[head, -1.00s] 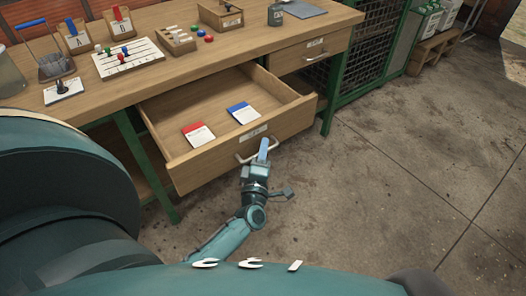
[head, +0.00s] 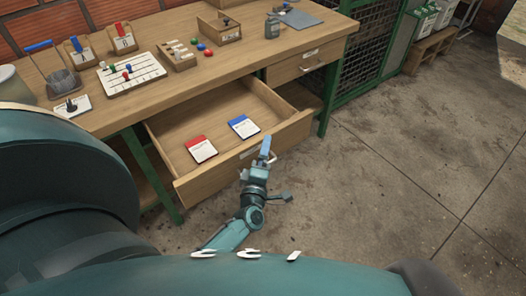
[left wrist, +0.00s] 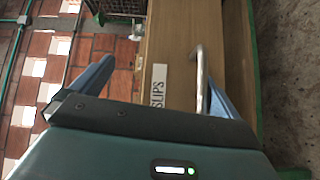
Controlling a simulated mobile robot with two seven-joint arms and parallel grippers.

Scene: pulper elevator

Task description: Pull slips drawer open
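The slips drawer (head: 216,169) is a wooden drawer under the workbench and stands well open. A red-topped slip (head: 201,149) and a blue-topped slip (head: 243,126) lie inside it. My left gripper (head: 264,158) is at the drawer's front, at its pale bar handle (head: 273,156). In the left wrist view, the fingers (left wrist: 155,88) are wide apart. The handle (left wrist: 200,75) lies between them, close to the right-hand finger; I cannot tell if they touch. The SLIPS label (left wrist: 159,86) shows on the drawer front. My right gripper is not in view.
The bench top (head: 215,75) holds trays, pegs, card stands and a dark jar (head: 272,27). A second drawer (head: 306,62) to the right is closed. Green bench legs (head: 152,175) flank the open drawer. The concrete floor (head: 390,180) to the right is clear.

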